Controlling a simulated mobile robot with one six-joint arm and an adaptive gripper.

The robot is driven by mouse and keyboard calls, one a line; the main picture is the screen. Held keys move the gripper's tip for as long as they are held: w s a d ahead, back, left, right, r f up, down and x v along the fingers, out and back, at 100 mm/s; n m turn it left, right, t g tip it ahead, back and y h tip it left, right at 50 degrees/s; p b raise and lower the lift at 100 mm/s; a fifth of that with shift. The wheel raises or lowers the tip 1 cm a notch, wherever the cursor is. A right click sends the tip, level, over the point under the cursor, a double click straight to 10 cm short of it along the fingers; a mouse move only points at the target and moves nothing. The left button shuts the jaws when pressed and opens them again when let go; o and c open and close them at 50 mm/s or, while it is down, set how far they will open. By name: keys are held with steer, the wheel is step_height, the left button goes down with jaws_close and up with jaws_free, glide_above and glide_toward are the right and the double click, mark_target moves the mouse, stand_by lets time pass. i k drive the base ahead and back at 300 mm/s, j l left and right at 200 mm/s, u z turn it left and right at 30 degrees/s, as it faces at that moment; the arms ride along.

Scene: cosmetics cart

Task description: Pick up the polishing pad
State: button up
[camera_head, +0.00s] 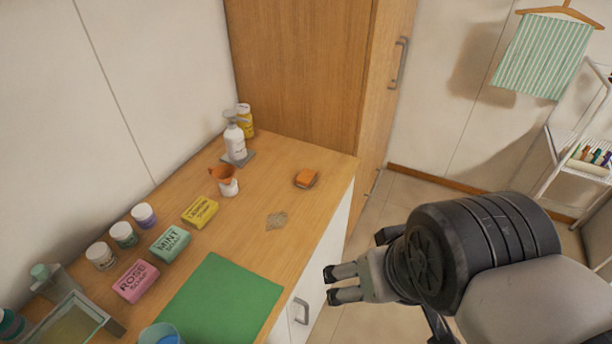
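A small orange block (306,178) with a darker underside lies on the wooden counter near its right edge. A flat beige, angular piece (277,220) lies on the counter a little nearer and to the left. I cannot tell for certain which is the polishing pad; the orange block looks the more pad-like. My gripper (331,285) is off the counter's right side, apart from both, pointing left. Its two fingers are parallel with a gap between them, and nothing shows in the gap.
The wooden counter (288,150) holds a green mat (222,303), yellow (199,211), mint (170,243) and pink (136,281) soap boxes, several jars, a white pump bottle (235,140) and an orange funnel (222,174) on a white jar. A tall wooden cabinet (300,65) stands behind.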

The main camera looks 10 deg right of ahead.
mark_target(307, 177)
steer(key=u, duration=0.6)
steer(key=i+l+u, duration=0.25)
steer(key=l, duration=0.2)
steer(key=i+l+u, duration=0.25)
steer(key=l, duration=0.2)
steer(key=l+u, duration=0.25)
steer(key=l, duration=0.2)
steer(key=i+l+u, duration=0.2)
steer(key=l, duration=0.35)
steer(key=l+u, duration=0.25)
steer(key=l, duration=0.7)
